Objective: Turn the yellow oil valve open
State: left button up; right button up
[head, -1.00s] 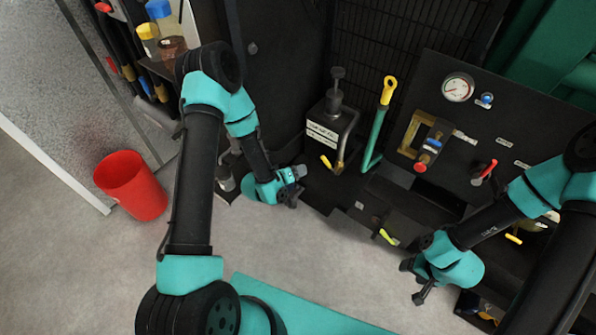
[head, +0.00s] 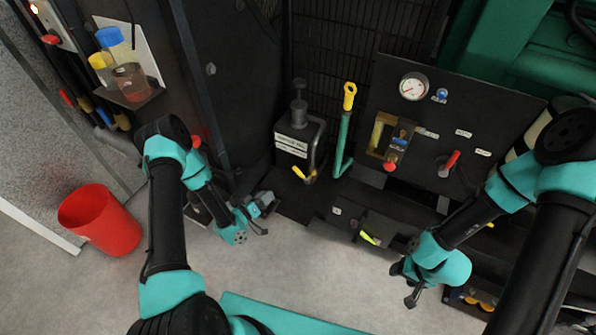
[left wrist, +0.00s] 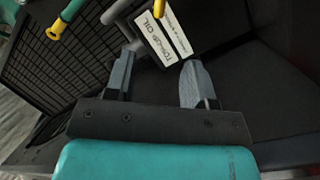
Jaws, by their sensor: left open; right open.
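The yellow valve lever (head: 299,172) sits low on the front of a black oil tank (head: 290,150) with white labels. A yellow tip, likely this lever, shows at the top edge of the left wrist view (left wrist: 158,8). My left gripper (head: 265,214) is open and empty, below and left of the lever and apart from it. In the left wrist view its two fingers (left wrist: 153,82) point toward the tank's label (left wrist: 160,38). My right gripper (head: 405,284) is open and empty, low at the right, away from the tank.
A teal lever with a yellow end (head: 348,98) stands just right of the tank. Further right is a black panel with a gauge (head: 413,87) and a red handle (head: 452,160). A yellow-green handle (head: 370,238) is lower. A red bin (head: 100,220) stands left.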

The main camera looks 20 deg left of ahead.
aim_at(297, 171)
pick_arm(q)
jog(key=x, duration=1.7)
jog(key=shift+w+d+r, duration=0.1)
jog(key=shift+w+d, duration=0.05)
jog(key=shift+w, duration=0.05)
grip_shut()
